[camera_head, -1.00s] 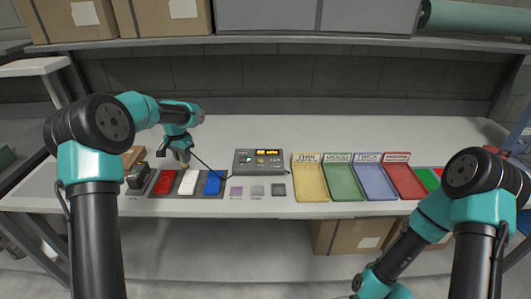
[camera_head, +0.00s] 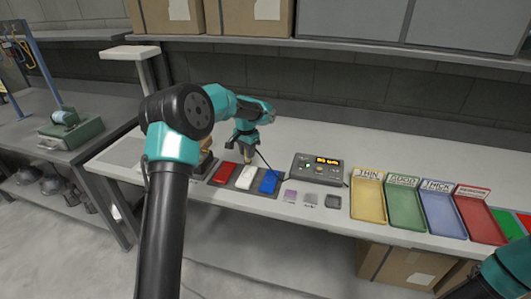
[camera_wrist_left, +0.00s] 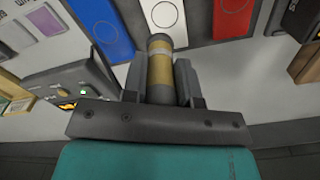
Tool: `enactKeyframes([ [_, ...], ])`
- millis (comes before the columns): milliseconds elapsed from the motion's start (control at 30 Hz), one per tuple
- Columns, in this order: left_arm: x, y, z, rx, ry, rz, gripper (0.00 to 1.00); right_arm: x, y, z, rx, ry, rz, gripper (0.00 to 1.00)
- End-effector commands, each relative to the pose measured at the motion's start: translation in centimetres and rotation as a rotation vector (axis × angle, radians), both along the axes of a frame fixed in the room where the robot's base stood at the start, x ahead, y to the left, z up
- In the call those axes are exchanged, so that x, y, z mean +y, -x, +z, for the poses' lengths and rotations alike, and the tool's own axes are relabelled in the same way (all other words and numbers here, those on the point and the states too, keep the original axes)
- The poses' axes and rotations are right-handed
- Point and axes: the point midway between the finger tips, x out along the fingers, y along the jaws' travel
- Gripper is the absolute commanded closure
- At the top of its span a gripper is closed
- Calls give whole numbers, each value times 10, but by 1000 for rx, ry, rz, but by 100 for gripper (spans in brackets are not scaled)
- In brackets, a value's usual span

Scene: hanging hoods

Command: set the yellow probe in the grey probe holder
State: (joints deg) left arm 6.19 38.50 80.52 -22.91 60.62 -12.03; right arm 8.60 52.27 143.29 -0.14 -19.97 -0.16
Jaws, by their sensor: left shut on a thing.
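My left gripper (camera_head: 246,148) is shut on the yellow probe. In the left wrist view the probe (camera_wrist_left: 160,70) is a short yellow cylinder with a pale band and grey ends, between the two jaws (camera_wrist_left: 160,82). Its free end points toward the white panel (camera_wrist_left: 164,18), and the gap to the panel is unclear. A thin black cable runs from near the gripper toward the grey gauge box (camera_head: 318,169). A dark block (camera_wrist_left: 303,20) beside the red panel may be the probe holder; the head view mostly hides it behind my left arm. My right gripper is outside the frames.
Red (camera_head: 226,173), white and blue (camera_head: 268,181) panels lie in a row, with small square samples to their right. Yellow (camera_head: 368,199), green, blue and red trays stand farther right. A wooden block (camera_wrist_left: 306,62) lies near the dark block. The back of the bench is clear.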

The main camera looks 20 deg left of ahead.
Motion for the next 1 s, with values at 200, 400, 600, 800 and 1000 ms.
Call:
enactKeyframes([
  [200, -51, -13, 5, -1, 6, -7, 97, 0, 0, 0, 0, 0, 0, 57],
  [400, -125, -25, 13, -1, 10, -8, 97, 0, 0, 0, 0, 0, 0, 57],
  [600, -201, -28, 21, -1, 10, -9, 97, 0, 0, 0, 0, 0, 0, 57],
  [800, -278, -23, 29, -1, 7, -9, 97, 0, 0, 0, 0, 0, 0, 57],
  [1000, -336, -13, 35, 1, 2, -6, 97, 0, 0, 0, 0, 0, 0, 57],
])
